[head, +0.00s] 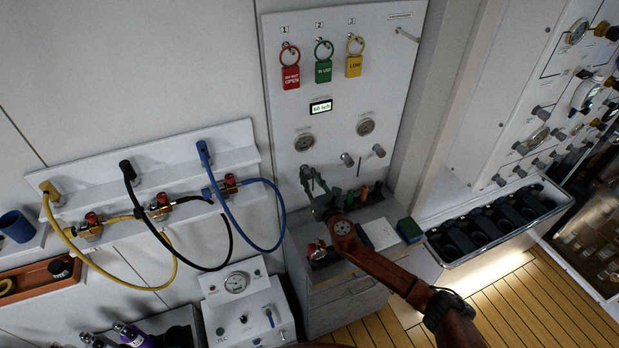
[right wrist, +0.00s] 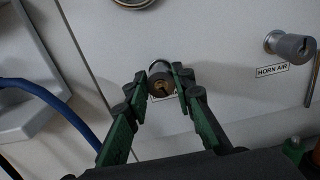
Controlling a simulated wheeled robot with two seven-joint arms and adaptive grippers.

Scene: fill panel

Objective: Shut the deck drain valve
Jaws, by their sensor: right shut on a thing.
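My right gripper (head: 309,176) reaches up to the lower left of the white wall panel (head: 390,70). Its green-and-black fingers are shut on a grey round valve knob with a brassy centre, seen end-on between the fingertips in the right wrist view (right wrist: 161,86). The label under this knob is mostly hidden by the fingers, so I cannot read it. Two similar grey knobs, a middle one (head: 347,159) and a right one (head: 378,150), stand free on the same panel. In the right wrist view the neighbouring knob (right wrist: 290,45) is labelled HORN AIR. My left gripper is not in view.
Red (head: 291,78), green (head: 323,71) and yellow (head: 354,66) tags hang above a small display (head: 321,107) and two round fittings. A grey cabinet (head: 340,304) with tools stands below. A blue hose (head: 279,205) hangs close left of the gripper.

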